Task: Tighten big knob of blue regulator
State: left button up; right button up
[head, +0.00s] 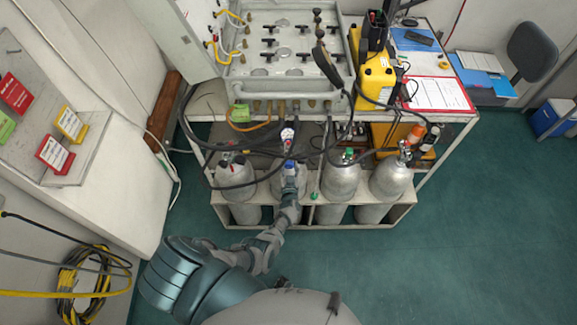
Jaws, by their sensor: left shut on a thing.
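The blue regulator (289,163) sits on top of the second gas cylinder from the left in the rack, with a round white gauge (287,134) just above it in the picture. My left arm reaches up from the bottom of the head view to this cylinder. My left gripper (290,171) is at the front of the blue regulator, shut on its big knob. The fingers hide the knob and much of the regulator. My right gripper is not in view.
Neighbouring cylinders stand at left (235,175), right (341,180) and far right (391,178). Black hoses (245,153) loop around the regulators. The air panel (290,60) and a yellow case (374,80) stand on the bench above. Green floor (450,240) is clear at right.

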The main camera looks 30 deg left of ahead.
pick_arm(q)
jog(key=shift+w+d+r+m, duration=0.1)
jog(key=shift+w+d+m, duration=0.1)
jog(key=shift+d+m, duration=0.15)
jog(key=o, duration=1.2)
jog(key=shift+w+d, duration=0.1)
jog(key=shift+c, duration=0.2)
jog(key=v, duration=1.2)
